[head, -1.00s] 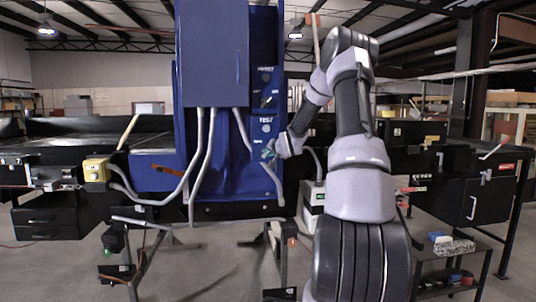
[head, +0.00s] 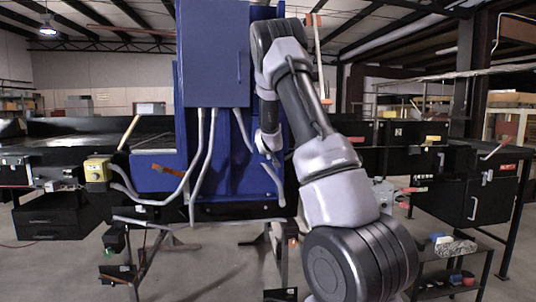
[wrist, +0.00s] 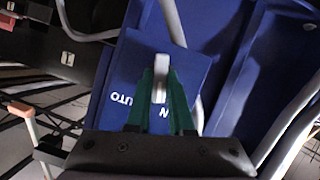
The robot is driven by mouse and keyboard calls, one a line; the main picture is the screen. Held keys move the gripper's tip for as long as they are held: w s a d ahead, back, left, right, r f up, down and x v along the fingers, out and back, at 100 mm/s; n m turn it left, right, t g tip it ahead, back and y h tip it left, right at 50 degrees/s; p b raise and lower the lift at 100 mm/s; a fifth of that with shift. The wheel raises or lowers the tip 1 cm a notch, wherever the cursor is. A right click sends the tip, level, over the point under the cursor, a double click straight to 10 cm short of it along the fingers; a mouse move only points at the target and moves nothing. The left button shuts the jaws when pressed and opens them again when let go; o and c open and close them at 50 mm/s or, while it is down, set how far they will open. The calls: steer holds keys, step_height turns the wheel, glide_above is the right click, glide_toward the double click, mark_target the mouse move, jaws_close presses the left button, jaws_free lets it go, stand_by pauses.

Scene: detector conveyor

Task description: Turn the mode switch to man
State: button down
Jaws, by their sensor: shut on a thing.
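In the wrist view the mode switch (wrist: 161,67) is a light grey lever on a blue panel (wrist: 193,70). My gripper (wrist: 161,84) has its green fingers closed on both sides of the lever. The lever stands nearly upright in the picture. Its lower end points toward a white label of which only an "N" (wrist: 165,112) shows; the rest is hidden by the fingers. A tilted, upside-down label ending in "UTO" (wrist: 122,98) is left of the left finger. In the head view my arm hides the switch and the fingers.
The tall blue cabinet (head: 214,60) has grey conduits (head: 203,150) down its front. A yellow box (head: 97,170) is on the conveyor to the left. A small black cart (head: 450,262) stands at the lower right. Grey conduit (wrist: 290,115) also runs right of the panel in the wrist view.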

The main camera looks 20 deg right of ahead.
steer(key=n+h, duration=0.1)
steer(key=n, duration=0.1)
steer(key=n+h, duration=0.1)
steer(key=n, duration=0.1)
steer(key=shift+a+f+h, duration=0.15)
steer(key=shift+h, duration=0.25)
stand_by(0.5)
steer(key=c, duration=0.8)
jaws_free()
steer(key=v, duration=1)
steer(key=shift+s+a, duration=0.2)
steer(key=shift+s, duration=0.05)
